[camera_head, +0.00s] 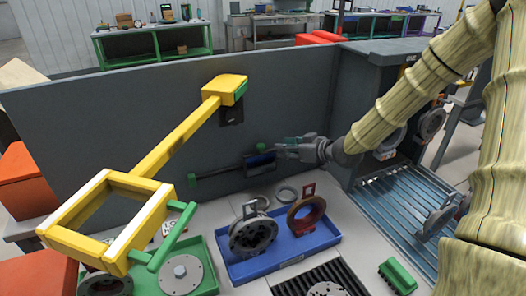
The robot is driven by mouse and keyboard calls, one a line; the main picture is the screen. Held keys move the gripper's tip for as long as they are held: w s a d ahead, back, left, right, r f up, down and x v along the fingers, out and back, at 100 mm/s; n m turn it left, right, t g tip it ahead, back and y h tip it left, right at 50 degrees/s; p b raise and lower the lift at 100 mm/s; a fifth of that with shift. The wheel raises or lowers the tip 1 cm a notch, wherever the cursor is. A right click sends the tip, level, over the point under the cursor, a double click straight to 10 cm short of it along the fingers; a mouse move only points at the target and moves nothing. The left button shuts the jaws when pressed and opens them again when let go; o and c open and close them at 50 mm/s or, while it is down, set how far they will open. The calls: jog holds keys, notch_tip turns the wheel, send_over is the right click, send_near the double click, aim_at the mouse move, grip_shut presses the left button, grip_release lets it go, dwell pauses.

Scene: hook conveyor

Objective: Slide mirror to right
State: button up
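A small dark blue panel, which looks like the mirror (261,160), sits on a dark horizontal rail (220,171) on the grey back wall. The rail has a green end piece (192,180) at its left. The panel is near the right part of the rail that shows. My gripper (279,150) is at the panel's right edge, with its fingers toward the left. It is too small to tell whether the fingers touch the panel or whether they are open. The rail's right end is partly hidden behind my gripper.
A yellow arm (180,134) with an open square frame juts from the wall at left. Below are a green tray (207,272) and a blue tray (292,257) with round metal parts. A roller conveyor (392,215) stands at right. Wall space between yellow arm and rail is clear.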

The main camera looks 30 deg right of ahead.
aim_at(264, 147)
jog(key=shift+p+x, duration=1.4)
jog(key=shift+x, duration=4.05)
grip_shut()
